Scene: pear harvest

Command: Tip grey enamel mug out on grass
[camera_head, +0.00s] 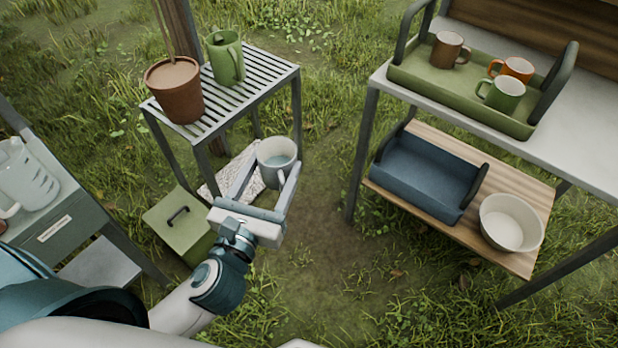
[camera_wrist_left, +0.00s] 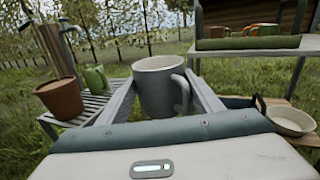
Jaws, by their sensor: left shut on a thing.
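The grey enamel mug (camera_head: 277,162) is held upright between the fingers of my left gripper (camera_head: 268,183), above the ground. Pale bluish liquid shows inside it in the head view. In the left wrist view the mug (camera_wrist_left: 158,88) sits between both fingers, with its handle to the right. The grass (camera_head: 330,300) spreads below and around it, with a bare earth patch under the gripper. My right gripper is in neither view.
A slatted table (camera_head: 262,70) holds a terracotta pot (camera_head: 175,95) and a green jug (camera_head: 226,58). On the right, a shelf table holds a green tray (camera_head: 450,92) of mugs, a blue tray (camera_head: 425,175) and a white bowl (camera_head: 510,224). A green lidded box (camera_head: 172,232) stands below.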

